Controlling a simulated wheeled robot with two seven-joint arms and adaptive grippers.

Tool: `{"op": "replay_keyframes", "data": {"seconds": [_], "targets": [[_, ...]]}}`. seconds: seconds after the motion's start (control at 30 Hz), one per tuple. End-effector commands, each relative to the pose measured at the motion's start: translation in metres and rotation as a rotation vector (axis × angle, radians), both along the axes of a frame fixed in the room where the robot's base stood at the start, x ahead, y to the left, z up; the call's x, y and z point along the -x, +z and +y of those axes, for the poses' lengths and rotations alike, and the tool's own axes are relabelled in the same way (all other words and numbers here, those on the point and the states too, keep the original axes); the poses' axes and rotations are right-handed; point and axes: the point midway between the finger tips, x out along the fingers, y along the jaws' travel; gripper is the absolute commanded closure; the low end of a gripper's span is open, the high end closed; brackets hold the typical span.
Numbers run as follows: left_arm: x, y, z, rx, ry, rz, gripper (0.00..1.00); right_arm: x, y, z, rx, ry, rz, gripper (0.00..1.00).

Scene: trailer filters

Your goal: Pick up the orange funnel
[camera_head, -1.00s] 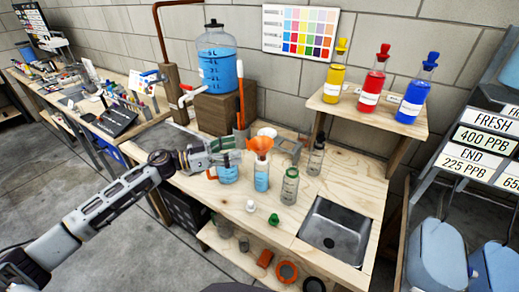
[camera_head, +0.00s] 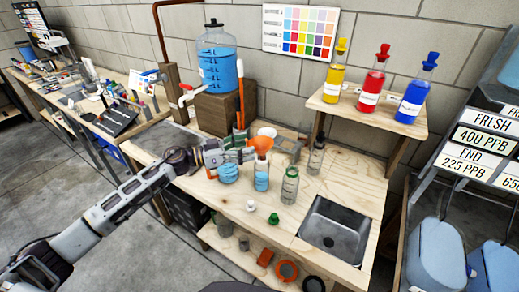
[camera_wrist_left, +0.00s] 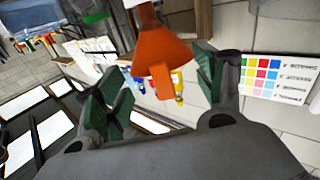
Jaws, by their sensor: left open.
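The orange funnel (camera_head: 261,144) sits upright in the mouth of a clear bottle of blue liquid (camera_head: 261,178) on the wooden workbench (camera_head: 215,185). My left gripper (camera_head: 249,155) reaches in from the left with its fingertips beside the funnel. In the left wrist view the funnel (camera_wrist_left: 162,58) shows large between the two green-padded fingers, which are spread apart. I cannot tell whether either finger touches it. My right gripper is not in view.
A mug of blue liquid (camera_head: 228,172) stands just below my left gripper. A clear bottle (camera_head: 289,187) stands right of the funnel, and a darker one (camera_head: 316,158) behind. A metal sink (camera_head: 335,232) is at the front right. A large blue jug (camera_head: 216,62) stands behind.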

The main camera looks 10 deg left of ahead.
Motion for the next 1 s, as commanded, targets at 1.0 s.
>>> {"op": "replay_keyframes", "data": {"seconds": [1.0], "targets": [[-0.028, -0.002, -0.043, 0.0, 0.0, 0.0, 0.3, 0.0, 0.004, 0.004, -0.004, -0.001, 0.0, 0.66]]}}
